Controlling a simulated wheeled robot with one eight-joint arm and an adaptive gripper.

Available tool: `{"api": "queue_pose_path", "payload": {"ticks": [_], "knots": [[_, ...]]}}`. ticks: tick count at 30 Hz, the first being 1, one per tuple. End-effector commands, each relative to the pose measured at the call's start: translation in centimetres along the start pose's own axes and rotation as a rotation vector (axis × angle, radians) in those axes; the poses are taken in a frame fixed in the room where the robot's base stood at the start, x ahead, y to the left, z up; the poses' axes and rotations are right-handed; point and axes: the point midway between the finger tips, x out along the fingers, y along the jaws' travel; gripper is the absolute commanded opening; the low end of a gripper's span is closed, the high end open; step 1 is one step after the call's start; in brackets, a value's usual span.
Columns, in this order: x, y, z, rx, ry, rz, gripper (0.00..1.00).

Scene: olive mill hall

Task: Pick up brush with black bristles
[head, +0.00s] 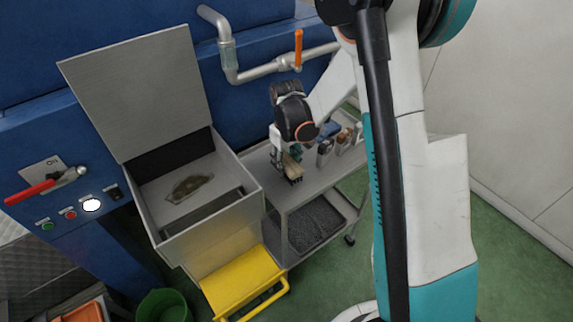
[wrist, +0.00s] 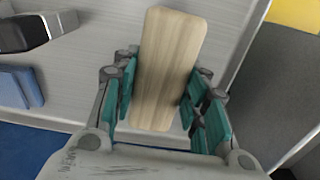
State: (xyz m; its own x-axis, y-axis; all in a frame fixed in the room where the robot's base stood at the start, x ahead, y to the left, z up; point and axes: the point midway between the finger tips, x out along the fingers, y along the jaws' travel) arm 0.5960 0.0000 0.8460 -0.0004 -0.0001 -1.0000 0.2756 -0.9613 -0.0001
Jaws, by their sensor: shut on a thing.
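The brush (head: 292,165) has a pale wooden body and black bristles pointing down, at the left part of the metal trolley top (head: 318,182). In the wrist view the brush (wrist: 168,65) shows as a plain wooden block between the teal finger pads; its bristles are hidden there. My gripper (head: 287,157) is shut on the brush from above, and it also shows in the wrist view (wrist: 160,100). I cannot tell whether the bristles touch the trolley top.
Several small bottles (head: 343,141) and a blue folded cloth (head: 329,130) share the trolley top to the right of the brush. An open metal box (head: 252,199) with a raised lid stands close on the left. A yellow step (head: 243,283) sits below it.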

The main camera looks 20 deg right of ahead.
Motion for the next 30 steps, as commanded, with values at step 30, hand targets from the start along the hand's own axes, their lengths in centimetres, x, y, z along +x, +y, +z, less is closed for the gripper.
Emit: {"api": "queue_pose_path", "payload": {"ticks": [30], "knots": [[-17.6,0.0,0.0,0.0,0.0,0.0,0.15]]}}
